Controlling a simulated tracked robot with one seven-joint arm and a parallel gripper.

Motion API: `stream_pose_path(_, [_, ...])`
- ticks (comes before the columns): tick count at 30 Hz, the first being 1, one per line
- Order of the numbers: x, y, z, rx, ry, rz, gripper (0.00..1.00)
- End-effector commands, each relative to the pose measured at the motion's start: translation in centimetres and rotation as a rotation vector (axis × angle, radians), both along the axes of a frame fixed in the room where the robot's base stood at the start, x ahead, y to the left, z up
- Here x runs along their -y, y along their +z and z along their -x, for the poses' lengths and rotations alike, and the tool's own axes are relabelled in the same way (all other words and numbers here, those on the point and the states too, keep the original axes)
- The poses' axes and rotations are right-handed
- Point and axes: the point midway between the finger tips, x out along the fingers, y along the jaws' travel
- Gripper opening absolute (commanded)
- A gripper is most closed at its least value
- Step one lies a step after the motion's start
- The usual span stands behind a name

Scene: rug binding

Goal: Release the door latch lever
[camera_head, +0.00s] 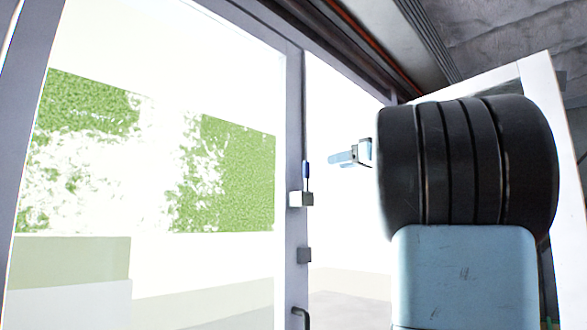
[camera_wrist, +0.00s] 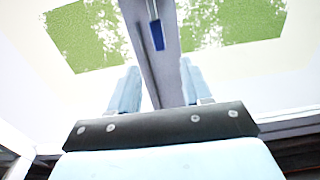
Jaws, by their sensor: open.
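The door latch lever (camera_head: 306,171) has a blue grip and stands upright from a small pale block (camera_head: 301,199) on the grey door frame post. My gripper (camera_head: 331,160) points left toward it, just to its right in the head view, with a visible gap between. In the wrist view, the lever's blue grip (camera_wrist: 157,36) hangs downward in the picture, past the fingertips and roughly in line with the space between the two light-blue fingers. My gripper (camera_wrist: 160,68) is open and empty there. The lever does not appear to touch either finger.
A glass door panel (camera_head: 200,270) fills the left, with green foliage patches showing on it. A dark overhead beam with a red pipe (camera_head: 375,52) runs above.

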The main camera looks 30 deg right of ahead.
Motion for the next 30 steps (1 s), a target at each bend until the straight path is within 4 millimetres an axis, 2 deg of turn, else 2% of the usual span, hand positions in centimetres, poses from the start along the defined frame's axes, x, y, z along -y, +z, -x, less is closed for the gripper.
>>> stream_pose_path(5, [0.1, 0.6, -0.9, 0.021, -0.002, 0.010, 0.49])
stream_pose_path(21, [-3.1, 0.4, -9.4, 0.017, 0.000, 0.009, 0.49])
stream_pose_path(30, [-4.2, 0.5, -12.5, 0.018, -0.002, 0.007, 0.49])
